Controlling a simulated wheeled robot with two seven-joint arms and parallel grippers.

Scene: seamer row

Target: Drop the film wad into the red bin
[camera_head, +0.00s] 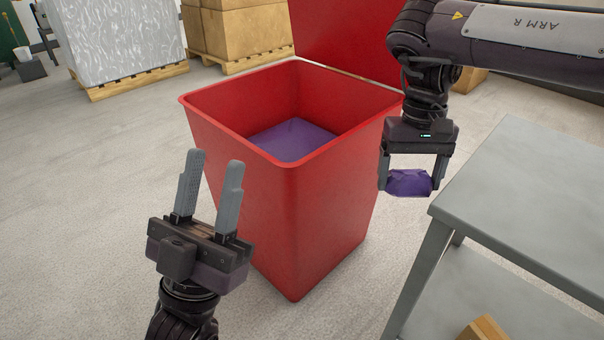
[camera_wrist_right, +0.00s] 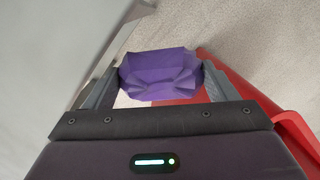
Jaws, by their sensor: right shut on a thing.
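The film wad (camera_head: 409,182) is a crumpled purple lump between the fingers of my right gripper (camera_head: 412,176), which is shut on it. In the right wrist view, the wad (camera_wrist_right: 160,75) sits between both fingers of the gripper (camera_wrist_right: 158,85). The red bin (camera_head: 290,205) stands on the floor in the middle of the head view, open at the top, with purple material (camera_head: 292,139) inside. The right gripper is just to the right of the bin, outside its rim. Part of the bin (camera_wrist_right: 235,85) shows at the right of the wrist view. My left gripper (camera_head: 213,168) is open and empty, in front of the bin's left side.
A grey table (camera_head: 540,190) with a lower shelf stands at the right, close to the right gripper. A wooden block (camera_head: 482,328) lies on the shelf. A large red panel (camera_head: 350,38) stands behind the bin. Wrapped and boxed pallets (camera_head: 118,40) stand at the back left. Floor at left is clear.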

